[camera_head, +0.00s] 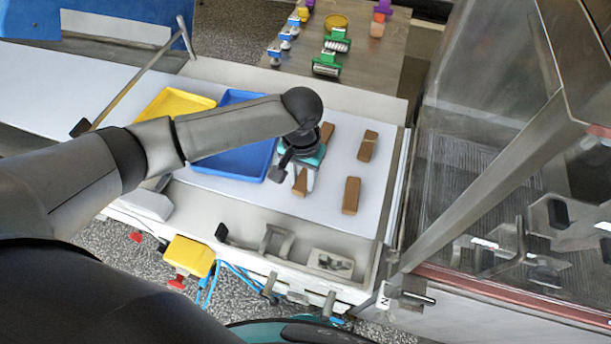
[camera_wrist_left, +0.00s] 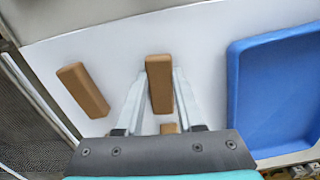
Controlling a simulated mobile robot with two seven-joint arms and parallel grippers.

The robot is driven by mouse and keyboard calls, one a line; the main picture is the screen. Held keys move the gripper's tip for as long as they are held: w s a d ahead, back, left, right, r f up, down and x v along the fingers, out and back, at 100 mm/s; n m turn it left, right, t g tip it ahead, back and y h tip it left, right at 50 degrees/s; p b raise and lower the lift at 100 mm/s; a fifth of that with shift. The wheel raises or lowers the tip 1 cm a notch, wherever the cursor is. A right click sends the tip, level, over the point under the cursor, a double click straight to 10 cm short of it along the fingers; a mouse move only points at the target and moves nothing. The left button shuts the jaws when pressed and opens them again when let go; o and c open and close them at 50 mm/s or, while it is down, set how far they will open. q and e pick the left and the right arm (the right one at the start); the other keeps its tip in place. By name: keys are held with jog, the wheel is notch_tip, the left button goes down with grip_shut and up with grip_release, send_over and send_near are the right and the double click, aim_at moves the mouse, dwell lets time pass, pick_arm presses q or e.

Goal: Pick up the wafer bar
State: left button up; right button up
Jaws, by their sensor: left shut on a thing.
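My left gripper (camera_head: 302,188) points down over the white surface. It is shut on a brown wafer bar (camera_head: 300,182), partly hidden by the fingers. In the left wrist view this wafer bar (camera_wrist_left: 160,80) lies between the two fingers (camera_wrist_left: 160,95). Another bar (camera_head: 351,195) lies to the right of the gripper and also shows at the left of the wrist view (camera_wrist_left: 83,90). A third bar (camera_head: 367,146) lies farther back on the right. One more bar (camera_head: 327,131) is behind the gripper, partly covered. My right gripper is not in view.
A blue tray (camera_head: 232,165) is left of the gripper, partly behind my arm, with a yellow tray (camera_head: 172,103) beyond it. A clear-walled machine (camera_head: 480,130) stands at the right. A table (camera_head: 385,50) with clips and small items is at the back.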

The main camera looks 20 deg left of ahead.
pick_arm(q)
jog(key=shift+c, duration=1)
jog(key=shift+r, duration=0.15)
